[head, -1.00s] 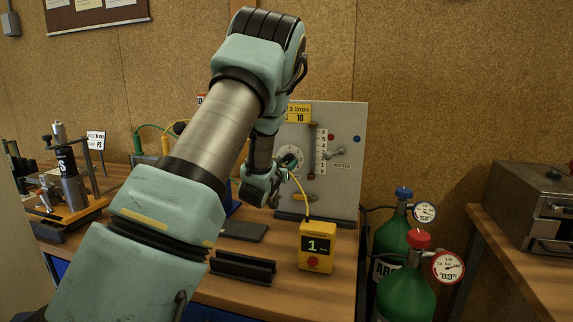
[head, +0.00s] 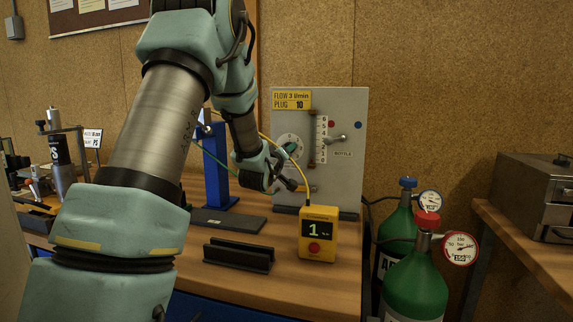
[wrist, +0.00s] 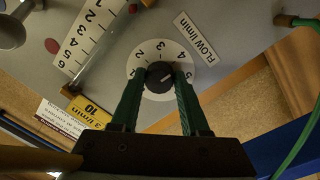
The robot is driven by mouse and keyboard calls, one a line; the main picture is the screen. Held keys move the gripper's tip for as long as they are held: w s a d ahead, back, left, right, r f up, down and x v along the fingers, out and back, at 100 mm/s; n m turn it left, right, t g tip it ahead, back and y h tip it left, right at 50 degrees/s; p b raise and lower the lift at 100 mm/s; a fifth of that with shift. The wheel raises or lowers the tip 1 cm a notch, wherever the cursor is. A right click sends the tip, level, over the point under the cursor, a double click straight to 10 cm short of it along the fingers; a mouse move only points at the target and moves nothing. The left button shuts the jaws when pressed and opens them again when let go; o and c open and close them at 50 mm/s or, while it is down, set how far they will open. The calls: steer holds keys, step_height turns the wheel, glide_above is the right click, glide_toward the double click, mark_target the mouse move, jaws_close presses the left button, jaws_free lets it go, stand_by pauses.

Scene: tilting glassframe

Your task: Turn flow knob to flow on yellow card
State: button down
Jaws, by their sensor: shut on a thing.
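The yellow card (head: 292,100) at the top left of the grey panel reads FLOW 3 l/min, PLUG 10. It also shows upside down in the wrist view (wrist: 88,117). The flow knob (wrist: 159,73) is a small black knob on a white numbered dial (wrist: 147,90), beside a FLOW l/min label. My gripper (wrist: 160,80) is shut on the knob, with one green finger on each side. A pale mark shows on the knob, but the number it points at is unclear. In the head view my gripper (head: 290,151) partly covers the dial.
A flow tube with a numbered scale (head: 321,140) and a small lever (head: 340,139) are right of the dial. A yellow meter (head: 317,235) showing 1 stands in front, its cable passing near my gripper. Green gas cylinders (head: 414,280) stand at right. A blue stand (head: 216,165) is at left.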

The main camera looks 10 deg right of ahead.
steer(key=shift+d+n+t+b, duration=0.1)
steer(key=shift+n+t+b, duration=0.2)
steer(key=shift+n+b, duration=3.95)
steer(key=shift+n+p, duration=0.8)
steer(key=shift+n, duration=0.15)
steer(key=shift+c, duration=2)
jaws_free()
steer(key=shift+r, duration=0.1)
steer(key=r+b+v, duration=0.1)
steer(key=b+v, duration=0.1)
steer(key=v, duration=0.9)
steer(key=shift+f, duration=0.4)
steer(key=shift+s+d, duration=0.1)
steer(key=shift+s, duration=0.05)
